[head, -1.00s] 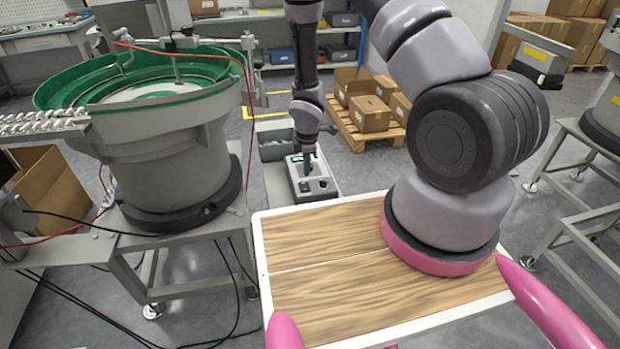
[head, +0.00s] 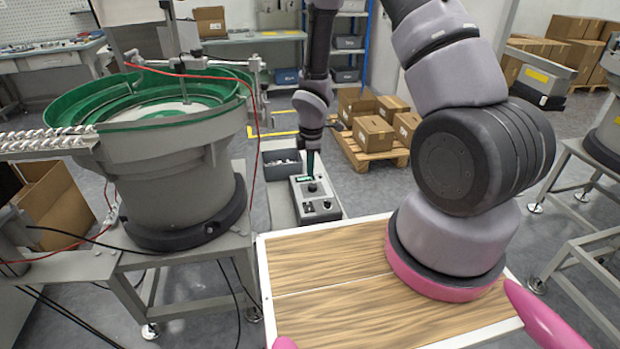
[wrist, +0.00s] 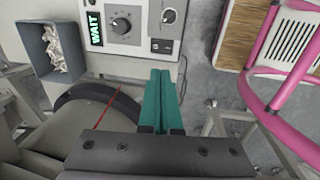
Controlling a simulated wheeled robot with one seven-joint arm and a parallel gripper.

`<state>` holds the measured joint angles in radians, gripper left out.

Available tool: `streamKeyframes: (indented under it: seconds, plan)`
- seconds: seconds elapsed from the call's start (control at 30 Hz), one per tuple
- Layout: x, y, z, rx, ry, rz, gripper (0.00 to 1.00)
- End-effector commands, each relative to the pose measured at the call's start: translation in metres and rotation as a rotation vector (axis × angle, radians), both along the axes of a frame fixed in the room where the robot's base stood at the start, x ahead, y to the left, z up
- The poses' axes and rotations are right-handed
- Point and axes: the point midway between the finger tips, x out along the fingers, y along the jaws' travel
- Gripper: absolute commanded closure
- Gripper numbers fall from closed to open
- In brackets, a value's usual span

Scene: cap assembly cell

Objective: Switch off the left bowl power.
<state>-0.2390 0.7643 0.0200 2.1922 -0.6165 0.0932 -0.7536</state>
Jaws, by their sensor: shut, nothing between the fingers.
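The left bowl feeder (head: 185,165) has a green bowl on a grey drum at the left of the head view. A grey control box (head: 318,207) stands to its right; it also shows at the top of the wrist view (wrist: 138,42). Its panel carries a lit green "WAIT" display (wrist: 95,28), a black dial (wrist: 121,25), a round selector switch (wrist: 169,16) and a black rocker switch (wrist: 162,46). The rocker's position is too small to tell. My gripper (wrist: 160,72) has its teal fingers shut and empty, with the tips near the box's edge by the rocker. Contact cannot be told.
A grey bin of pale parts (head: 282,168) stands beside the box. A wooden-topped table (head: 330,295) lies in front, carrying my arm base. Red and black cables run around the feeder. Cartons on a pallet (head: 374,137) stand behind, with clear floor between.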

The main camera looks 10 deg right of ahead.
Motion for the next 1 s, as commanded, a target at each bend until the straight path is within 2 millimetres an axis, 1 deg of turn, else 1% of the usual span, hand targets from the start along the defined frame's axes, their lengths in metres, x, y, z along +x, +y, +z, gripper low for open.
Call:
streamKeyframes:
  seconds: [0.13, 0.43, 0.57, 0.67, 1.0]
  plan:
    - [0.008, 0.002, 0.001, 0.001, 0.0, -0.002, 1.0]
    - [0.008, 0.002, 0.0, 0.001, 0.001, -0.001, 1.0]
    - [0.009, 0.001, -0.009, 0.0, 0.003, -0.002, 1.0]
    - [0.01, 0.001, -0.023, -0.001, 0.005, -0.002, 1.0]
    - [0.019, 0.001, -0.094, -0.001, 0.003, 0.0, 1.0]
